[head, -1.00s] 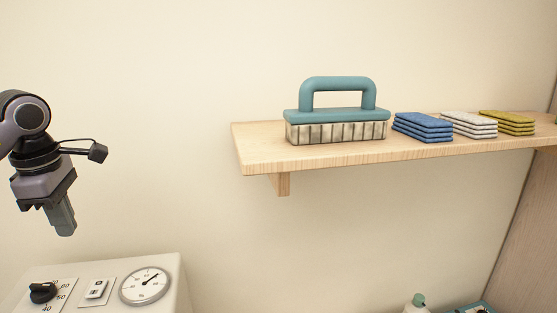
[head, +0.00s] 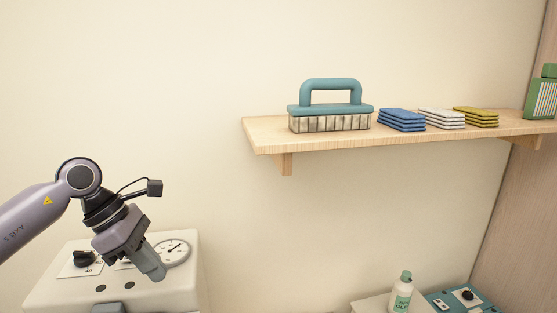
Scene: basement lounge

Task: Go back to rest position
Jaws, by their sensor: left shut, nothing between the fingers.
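My left gripper (head: 152,268) shows at the lower left, pointing down and to the right. It is shut with nothing between its fingers. It overlaps the white machine (head: 50,285) in the picture, hiding part of its panel; I cannot tell how far apart they are. My right gripper is not in view.
A wooden shelf (head: 270,136) on the wall holds a teal-handled brush (head: 330,108), blue (head: 402,120), white (head: 441,119) and yellow pads (head: 476,117), and a green bottle (head: 541,98). Below are a white bottle (head: 402,293) and a teal device (head: 468,300). The wall between is clear.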

